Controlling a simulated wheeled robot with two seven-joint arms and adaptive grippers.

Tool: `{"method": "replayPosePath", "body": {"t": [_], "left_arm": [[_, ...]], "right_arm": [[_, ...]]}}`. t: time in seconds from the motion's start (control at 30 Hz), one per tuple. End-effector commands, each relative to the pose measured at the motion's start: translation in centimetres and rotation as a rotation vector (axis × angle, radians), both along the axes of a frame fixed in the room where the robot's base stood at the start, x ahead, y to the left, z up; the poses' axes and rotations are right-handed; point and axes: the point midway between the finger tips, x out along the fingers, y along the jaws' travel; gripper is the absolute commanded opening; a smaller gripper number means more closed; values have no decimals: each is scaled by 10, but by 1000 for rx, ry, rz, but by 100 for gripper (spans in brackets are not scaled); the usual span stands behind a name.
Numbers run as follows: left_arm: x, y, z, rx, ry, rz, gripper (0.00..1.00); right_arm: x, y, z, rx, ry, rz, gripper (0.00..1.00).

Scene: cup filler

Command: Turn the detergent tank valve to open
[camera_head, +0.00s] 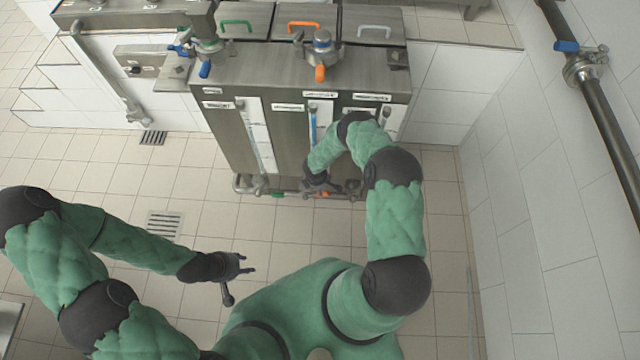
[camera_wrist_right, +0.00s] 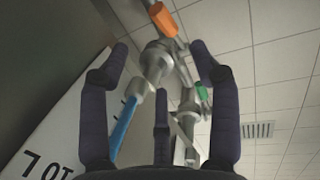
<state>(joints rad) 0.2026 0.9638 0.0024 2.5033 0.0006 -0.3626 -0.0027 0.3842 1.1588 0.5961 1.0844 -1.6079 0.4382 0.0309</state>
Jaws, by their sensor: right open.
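The metal tank cabinet (camera_head: 285,130) has labelled fronts, too small to read. Low pipework along its foot carries a green valve handle (camera_head: 278,194) and an orange valve handle (camera_head: 325,194). I cannot tell which is the detergent valve. My right gripper (camera_head: 322,182) is down at the pipework by the orange handle. In the right wrist view its fingers (camera_wrist_right: 158,62) are spread and empty. The orange handle (camera_wrist_right: 163,20) lies beyond the fingertips, and the green handle (camera_wrist_right: 203,91) shows further off, past the right finger. My left gripper (camera_head: 240,275) is open and empty above the floor.
A blue tube (camera_wrist_right: 122,130) rises by the orange valve. Top valves with a blue handle (camera_head: 205,69) and an orange handle (camera_head: 320,73) stand on the cabinet. A dark pipe (camera_head: 600,110) runs along the right wall. Floor left of the cabinet is clear around a drain (camera_head: 163,224).

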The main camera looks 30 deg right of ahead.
Motion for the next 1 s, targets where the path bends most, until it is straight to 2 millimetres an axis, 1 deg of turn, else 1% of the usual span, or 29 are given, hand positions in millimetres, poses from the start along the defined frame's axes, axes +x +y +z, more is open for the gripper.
{"method": "replayPosePath", "body": {"t": [0.1,0.4,0.43,0.47,0.5,0.57,0.6,0.63,0.67,0.77,0.9,1.0], "left_arm": [[0,0,0,0,0,0,40],[0,0,0,0,0,0,40],[0,0,0,0,0,0,40],[0,0,0,0,0,0,40],[0,0,0,0,0,0,40],[0,0,0,0,0,0,40],[0,0,0,0,0,0,40],[0,0,-1,0,0,0,40],[0,0,-1,0,0,0,40],[0,0,-2,0,0,0,40],[0,0,-3,0,0,0,40],[0,0,-4,0,0,0,40]], "right_arm": [[-1,1,5,0,0,0,63],[-1,1,6,0,0,0,63],[-1,1,6,0,0,0,60],[-1,1,6,-1,1,1,51],[-2,2,5,-4,3,7,40],[-5,2,1,-19,15,37,23],[-9,3,-4,-35,28,74,12],[-12,3,-9,-55,43,111,3],[-16,4,-15,-76,59,157,0],[-31,4,-38,-180,130,362,0],[-50,6,-69,-355,244,704,0],[-59,11,-86,-484,322,939,0]]}}
